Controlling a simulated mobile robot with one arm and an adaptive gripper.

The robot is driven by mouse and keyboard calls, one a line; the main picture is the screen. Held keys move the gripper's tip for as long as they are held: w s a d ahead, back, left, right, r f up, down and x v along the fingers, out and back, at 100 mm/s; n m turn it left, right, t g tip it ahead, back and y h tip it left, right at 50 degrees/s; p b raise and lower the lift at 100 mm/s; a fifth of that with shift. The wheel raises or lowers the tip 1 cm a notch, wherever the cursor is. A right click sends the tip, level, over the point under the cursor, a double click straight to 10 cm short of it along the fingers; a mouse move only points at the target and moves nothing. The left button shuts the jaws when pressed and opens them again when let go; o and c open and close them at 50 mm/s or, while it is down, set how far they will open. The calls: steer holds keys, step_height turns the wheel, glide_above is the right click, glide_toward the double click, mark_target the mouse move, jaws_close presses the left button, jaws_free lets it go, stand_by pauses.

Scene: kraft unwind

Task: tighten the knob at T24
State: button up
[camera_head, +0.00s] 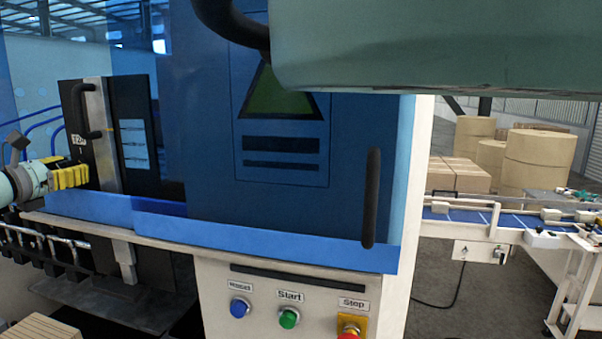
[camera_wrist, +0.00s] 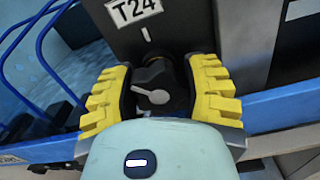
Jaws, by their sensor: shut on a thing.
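A dark knob (camera_wrist: 155,82) with a light pointer line sits below the white T24 label (camera_wrist: 133,10) in the wrist view. A short white mark (camera_wrist: 146,34) is on the black panel above the knob; the knob's pointer line lies slanted and does not line up with it. My gripper (camera_wrist: 158,88) has its yellow-padded fingers on both sides of the knob and is shut on it. In the head view my gripper (camera_head: 72,175) reaches the black panel (camera_head: 82,130) at the left, below a partly readable label; the knob is hidden there.
A blue transparent guard door (camera_head: 330,180) with a black vertical handle fills the middle. A blue button (camera_head: 240,307), green Start button (camera_head: 289,317) and red Stop button (camera_head: 350,332) sit below it. Blue hoses (camera_wrist: 35,50) run left of the panel. A conveyor (camera_head: 510,215) is at right.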

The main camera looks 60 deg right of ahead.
steer(key=shift+f+m+b, duration=0.3)
steer(key=shift+m+b, duration=0.6)
steer(key=shift+b, duration=0.35)
steer(key=shift+s+r+m+b, duration=0.1)
steer(key=shift+r+m+b, duration=0.1)
steer(key=shift+m+b, duration=0.4)
steer(key=shift+r, duration=0.15)
steer(key=o, duration=1.2)
steer(key=shift+c, duration=0.2)
steer(key=shift+r, duration=0.1)
